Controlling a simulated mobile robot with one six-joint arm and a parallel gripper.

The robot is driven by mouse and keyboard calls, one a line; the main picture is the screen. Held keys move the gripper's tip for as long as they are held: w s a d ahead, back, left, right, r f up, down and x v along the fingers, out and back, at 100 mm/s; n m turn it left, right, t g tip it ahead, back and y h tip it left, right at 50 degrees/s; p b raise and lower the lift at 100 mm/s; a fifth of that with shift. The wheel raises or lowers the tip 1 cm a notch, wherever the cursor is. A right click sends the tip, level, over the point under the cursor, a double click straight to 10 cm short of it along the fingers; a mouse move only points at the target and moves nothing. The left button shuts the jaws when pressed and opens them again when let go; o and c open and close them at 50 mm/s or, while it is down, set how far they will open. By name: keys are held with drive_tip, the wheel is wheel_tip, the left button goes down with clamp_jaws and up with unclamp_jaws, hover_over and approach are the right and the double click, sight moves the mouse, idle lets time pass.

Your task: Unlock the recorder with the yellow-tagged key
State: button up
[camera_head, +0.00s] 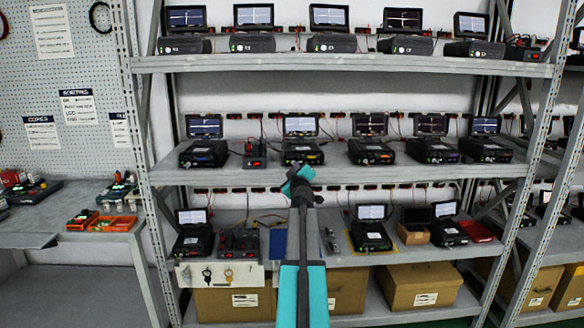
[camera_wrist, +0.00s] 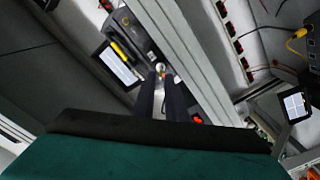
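My gripper (camera_head: 302,181) is in front of the rack's middle shelf in the head view, with its arm rising from the bottom centre. In the wrist view its two dark fingers (camera_wrist: 160,76) stand close together with a narrow gap. A tiny silvery thing with orange and green spots (camera_wrist: 160,68) shows at the fingertips; whether it is held or lies behind them is unclear. A pale key board (camera_head: 250,268) hangs on the lower shelf's front, with a dark-tagged key (camera_head: 207,275) and a yellowish-tagged key (camera_head: 229,275). Several black recorders with screens, one of them (camera_head: 300,152) near my gripper, stand on the shelves.
The rack (camera_head: 350,64) has grey shelves and uprights. Cardboard boxes (camera_head: 420,287) stand at the bottom. A workbench (camera_head: 60,236) with orange trays (camera_head: 113,224) is at the left.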

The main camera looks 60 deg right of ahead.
drive_tip(key=shift+x, duration=1.4)
